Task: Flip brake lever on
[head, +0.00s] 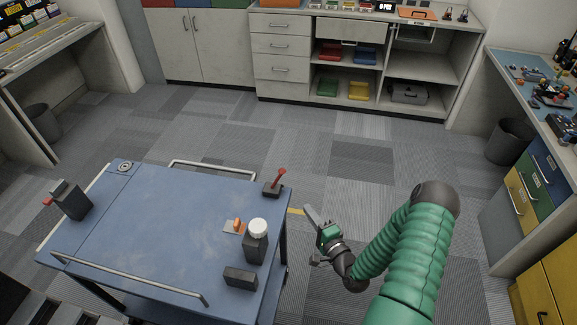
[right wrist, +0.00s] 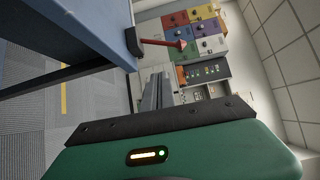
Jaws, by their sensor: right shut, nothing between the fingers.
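The brake lever (head: 280,178) has a red handle on a small dark base at the far right corner of the blue cart (head: 160,235). The handle leans up and to the right. In the right wrist view the red lever (right wrist: 168,43) sticks out from the cart's edge, above the fingers. My right gripper (head: 311,213) is beside the cart, to the right of the lever and nearer to me, apart from it. Its fingers (right wrist: 157,90) are shut and empty. My left gripper is out of view.
The cart also holds a white-capped bottle (head: 257,240), an orange switch (head: 237,226), a dark block (head: 240,276) and a dark device (head: 70,200) at left. Metal rails run along its edges. Open carpet lies beyond. A workbench (head: 535,85) stands at right.

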